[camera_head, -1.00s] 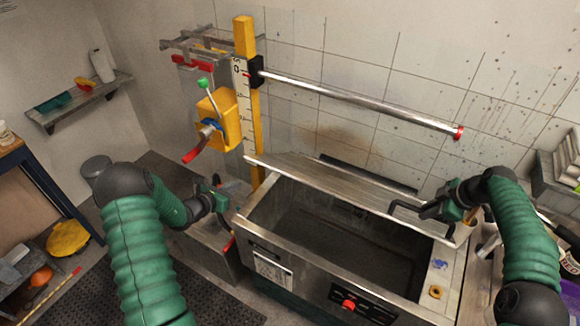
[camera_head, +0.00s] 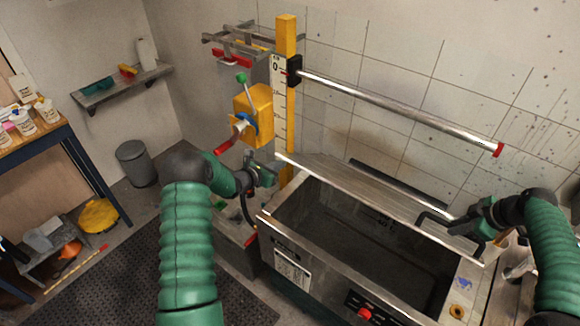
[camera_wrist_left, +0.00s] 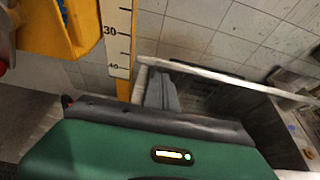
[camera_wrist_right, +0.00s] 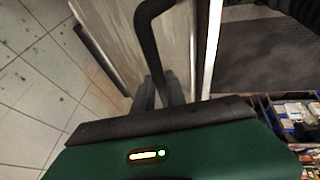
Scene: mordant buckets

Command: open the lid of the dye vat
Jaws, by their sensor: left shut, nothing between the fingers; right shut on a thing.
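The dye vat (camera_head: 322,264) is an open steel tank with a dark, empty-looking inside. Its steel lid (camera_head: 362,184) stands raised and tilted back along the rear edge; it also shows in the right wrist view (camera_wrist_right: 181,45). A black bar handle (camera_head: 432,219) sits near the lid's right end. My right gripper (camera_head: 458,226) is shut on this handle (camera_wrist_right: 146,32); the fingers partly hide behind it. My left gripper (camera_head: 268,178) is shut and empty, beside the yellow post near the lid's left end. In the left wrist view its fingertips (camera_wrist_left: 162,90) point towards the lid's edge.
A yellow post (camera_head: 286,95) with a scale carries a winch box (camera_head: 254,115) with a crank. A steel bar (camera_head: 400,108) with a red end runs above the vat. A wall shelf (camera_head: 122,85), bin (camera_head: 136,163) and table (camera_head: 35,138) are at left.

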